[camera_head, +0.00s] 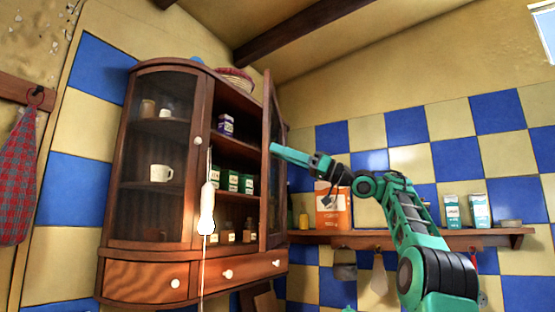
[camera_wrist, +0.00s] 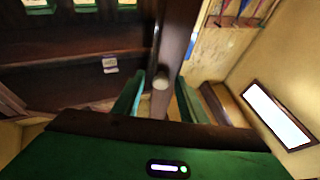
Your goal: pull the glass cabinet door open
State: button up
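The wooden cabinet (camera_head: 130,245) stands at the left in the head view. Its left glass door (camera_head: 157,150) is shut. Its right glass door (camera_head: 275,185) is swung outward, seen nearly edge-on, and the shelves behind it are exposed. My gripper (camera_head: 275,149) is at the upper part of this door's free edge. In the wrist view, my gripper (camera_wrist: 160,97) has its fingers apart, one on each side of the door's brown frame (camera_wrist: 178,35). A pale round knob (camera_wrist: 160,78) shows between the fingers. Whether either finger touches the door is unclear.
A wall shelf (camera_head: 470,239) with boxes runs to the right of the cabinet, below my arm. A white hanging cord pull (camera_head: 207,205) is in front of the cabinet. Dark ceiling beams (camera_head: 300,27) are above. A checked cloth (camera_head: 20,180) hangs at the left.

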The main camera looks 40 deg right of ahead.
jog(key=v, duration=1)
jog(key=shift+s+d, duration=0.15)
jog(key=shift+d, duration=0.15)
jog(key=shift+f, duration=0.1)
